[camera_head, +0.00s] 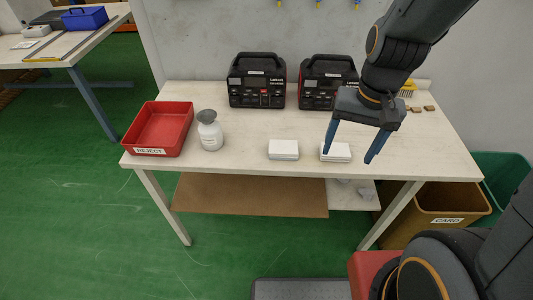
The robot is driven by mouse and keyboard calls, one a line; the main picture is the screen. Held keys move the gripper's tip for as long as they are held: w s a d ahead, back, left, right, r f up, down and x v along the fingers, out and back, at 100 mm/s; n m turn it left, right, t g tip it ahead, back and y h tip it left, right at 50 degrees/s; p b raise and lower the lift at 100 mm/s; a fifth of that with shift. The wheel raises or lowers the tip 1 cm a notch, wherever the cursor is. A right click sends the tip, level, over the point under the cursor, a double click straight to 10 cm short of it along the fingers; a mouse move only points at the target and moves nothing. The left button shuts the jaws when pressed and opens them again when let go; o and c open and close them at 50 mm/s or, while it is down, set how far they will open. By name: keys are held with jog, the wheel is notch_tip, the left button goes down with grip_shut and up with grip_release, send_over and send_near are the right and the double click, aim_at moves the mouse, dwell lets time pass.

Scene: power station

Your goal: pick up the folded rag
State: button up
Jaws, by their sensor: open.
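I cannot tell for certain which thing is the folded rag. Two flat, white, box-like pieces lie near the front of the white table: a left one (283,149) and a right one (338,155). My gripper (349,157) is open, with two blue fingers pointing down. In the picture its left finger crosses the right white piece, and its right finger is to the right of that piece. The gripper looks empty and above the table; its exact height is unclear. Something pale grey on the lower shelf (367,192) is too small to identify.
A red REJECT tray (149,151) and a grey-white bottle (210,136) stand at the table's left. Two black-red power units (257,80) (326,76) stand at the back. Small brown blocks (429,108) lie back right. A CARD bin (447,205) stands on the floor at right.

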aim_at(287, 147)
jog(key=w+a+f+m+y+p, duration=0.1)
jog(key=w+a+f+m+y, duration=0.15)
jog(key=w+a+m, duration=0.4)
jog(key=w+a+f+m+y, duration=0.1)
jog(key=w+a+f+m, duration=0.25)
jog(key=w+m, duration=0.45)
jog(key=shift+m, duration=0.65)
jog(key=shift+s+p+x, duration=0.25)
jog(key=shift+x, duration=1)
jog(key=shift+s+p+x, duration=0.25)
jog(key=shift+x, duration=0.95)
jog(key=shift+s+p+x, duration=0.25)
jog(key=shift+s+x, duration=0.05)
jog(key=shift+x, duration=0.95)
jog(key=shift+y, duration=0.25)
jog(key=c, duration=1.2)
